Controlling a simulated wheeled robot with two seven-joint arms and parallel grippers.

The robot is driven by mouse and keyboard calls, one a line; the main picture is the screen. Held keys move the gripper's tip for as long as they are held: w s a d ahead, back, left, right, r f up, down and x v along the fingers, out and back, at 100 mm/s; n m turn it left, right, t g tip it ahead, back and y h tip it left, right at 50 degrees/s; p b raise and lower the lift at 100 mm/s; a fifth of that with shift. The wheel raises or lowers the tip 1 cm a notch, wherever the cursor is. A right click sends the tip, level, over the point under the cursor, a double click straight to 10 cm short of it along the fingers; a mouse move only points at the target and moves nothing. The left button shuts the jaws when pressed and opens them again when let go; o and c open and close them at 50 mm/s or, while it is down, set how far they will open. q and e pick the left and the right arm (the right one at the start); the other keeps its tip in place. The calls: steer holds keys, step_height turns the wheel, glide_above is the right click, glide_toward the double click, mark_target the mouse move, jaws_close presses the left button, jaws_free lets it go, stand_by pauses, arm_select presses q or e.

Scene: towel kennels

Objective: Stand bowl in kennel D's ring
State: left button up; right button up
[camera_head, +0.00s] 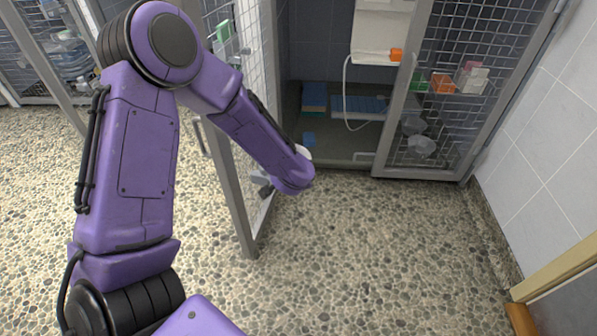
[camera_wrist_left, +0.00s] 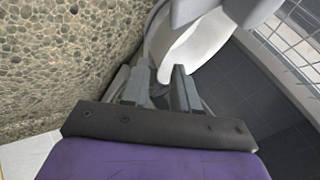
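My left arm reaches from the left to the open mesh door (camera_head: 240,165) of the middle kennel. In the head view the left gripper is mostly hidden behind my wrist. In the left wrist view the left gripper (camera_wrist_left: 160,78) has its two grey fingers apart. A pale curved thing (camera_wrist_left: 200,48) lies just beyond the fingertips; I cannot tell what it is or whether they touch it. Two translucent bowl-like things (camera_head: 422,147) show behind the right mesh panel. I cannot make out a ring or a letter D. My right gripper is not in view.
Small boxes (camera_head: 470,78) stand by the right mesh. A tiled wall (camera_head: 560,130) and a wooden edge (camera_head: 550,268) bound the right. The pebbled floor (camera_head: 370,250) in front is clear.

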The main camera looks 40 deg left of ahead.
arm_select(q)
steer(key=p+v, duration=0.6)
steer(key=v, duration=0.6)
steer(key=s+f+n+g+h, duration=0.1)
steer(key=s+f+n+g, duration=0.3)
steer(key=s+f+n, duration=0.9)
steer(key=s+f, duration=0.9)
steer(key=s, duration=0.2)
steer(key=shift+d, duration=0.2)
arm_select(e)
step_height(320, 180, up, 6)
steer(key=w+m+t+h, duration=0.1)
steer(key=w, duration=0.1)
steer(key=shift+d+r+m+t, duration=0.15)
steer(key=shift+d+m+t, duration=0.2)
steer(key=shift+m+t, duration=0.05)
arm_select(q)
steer(key=shift+s, duration=0.1)
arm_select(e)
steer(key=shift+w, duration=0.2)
